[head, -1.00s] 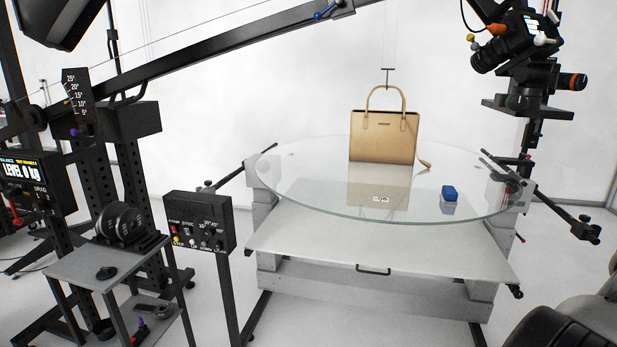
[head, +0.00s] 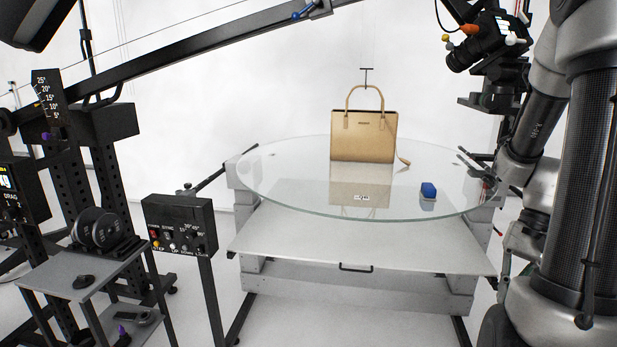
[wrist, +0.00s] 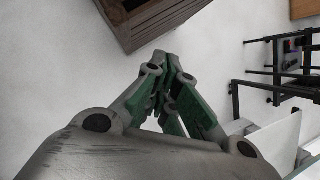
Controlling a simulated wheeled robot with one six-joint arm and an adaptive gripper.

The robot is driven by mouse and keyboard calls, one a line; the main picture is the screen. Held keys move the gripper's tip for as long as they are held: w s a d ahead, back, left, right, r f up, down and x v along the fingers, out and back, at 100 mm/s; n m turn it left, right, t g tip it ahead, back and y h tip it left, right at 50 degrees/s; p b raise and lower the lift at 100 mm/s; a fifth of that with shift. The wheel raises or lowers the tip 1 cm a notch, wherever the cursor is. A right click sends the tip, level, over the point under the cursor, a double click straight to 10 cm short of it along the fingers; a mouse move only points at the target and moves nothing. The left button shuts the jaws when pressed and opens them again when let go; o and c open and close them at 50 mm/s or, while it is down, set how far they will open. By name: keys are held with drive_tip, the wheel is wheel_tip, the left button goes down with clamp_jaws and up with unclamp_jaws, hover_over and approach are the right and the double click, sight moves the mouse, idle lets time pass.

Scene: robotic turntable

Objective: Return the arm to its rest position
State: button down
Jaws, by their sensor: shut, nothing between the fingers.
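My gripper (wrist: 172,62) shows in the wrist view with its green-padded fingers drawn together at the tips, shut and empty. It hangs over bare pale floor, with a wooden crate beyond its tips. In the head view my arm stands folded at the right edge, and the gripper itself cannot be made out there.
A control box (head: 180,224) and a small shelf (head: 75,275) stand left. The wooden crate (wrist: 150,22) and a dark frame (wrist: 275,88) lie around the gripper.

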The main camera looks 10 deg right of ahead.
drive_tip(key=a+r+n+t+h, duration=0.2)
drive_tip(key=a+r+n+t, duration=0.1)
drive_tip(key=r, duration=0.5)
drive_tip(key=a+r+n+t+h, duration=0.2)
drive_tip(key=a+r+n, duration=0.4)
drive_tip(key=r, duration=0.3)
drive_tip(key=shift+s+a+t, duration=0.3)
drive_tip(key=shift+s+t, duration=0.1)
drive_tip(key=shift+t, duration=0.5)
drive_tip(key=shift+d, duration=0.1)
